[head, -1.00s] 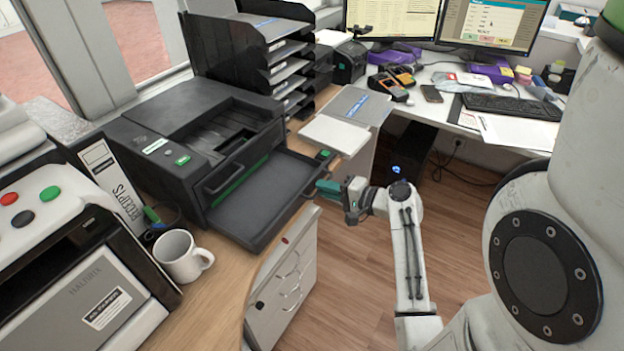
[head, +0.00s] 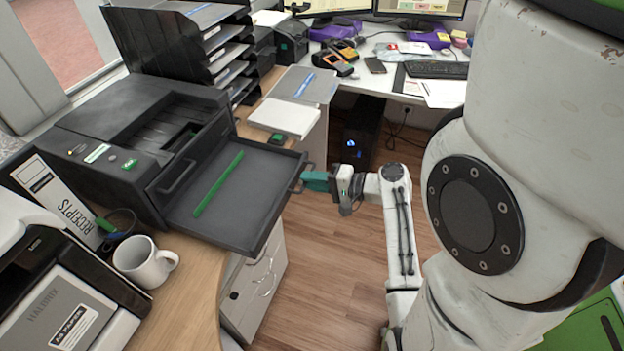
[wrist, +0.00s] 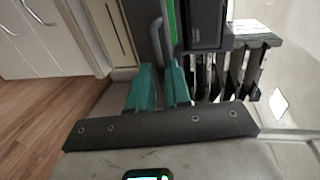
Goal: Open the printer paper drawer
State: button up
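The black printer (head: 130,135) stands on the wooden counter at the left of the head view. Its dark paper drawer (head: 240,205) is pulled well out toward the right, with a green strip (head: 217,185) lying across its inside. My gripper (head: 312,181) is at the drawer's outer front edge, its teal fingers on the drawer handle (head: 298,181). In the wrist view, the grey handle (wrist: 157,42) runs down between the two teal fingers (wrist: 160,86), which are closed around it. The exact contact is partly hidden by the fingers.
A white mug (head: 145,262) and a receipts binder (head: 58,205) stand on the counter in front of the printer. A white pad (head: 284,118) lies behind the drawer. A cabinet (head: 255,285) stands below. The floor (head: 325,280) right of the drawer is clear.

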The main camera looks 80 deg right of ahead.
jog(key=shift+o, duration=1.4)
jog(key=v, duration=1)
jog(key=shift+s, duration=0.4)
jog(key=shift+a+r, duration=0.1)
jog(key=w+a+f+n+g+y, duration=0.3)
jog(key=w+a+f+n+y, duration=0.25)
jog(key=w, duration=0.25)
jog(key=w+a+n+g+h, duration=0.1)
jog(key=a+n+g, duration=0.4)
jog(key=a, duration=0.5)
jog(key=w+a+f+n+g+h+p, duration=0.1)
jog(key=w+a+n+g, duration=0.2)
jog(key=a+n+g, duration=0.3)
jog(key=a+n, duration=0.4)
jog(key=shift+w+a+f+p, duration=0.15)
jog(key=shift+w+f+p, duration=0.1)
jog(key=shift+p, duration=0.05)
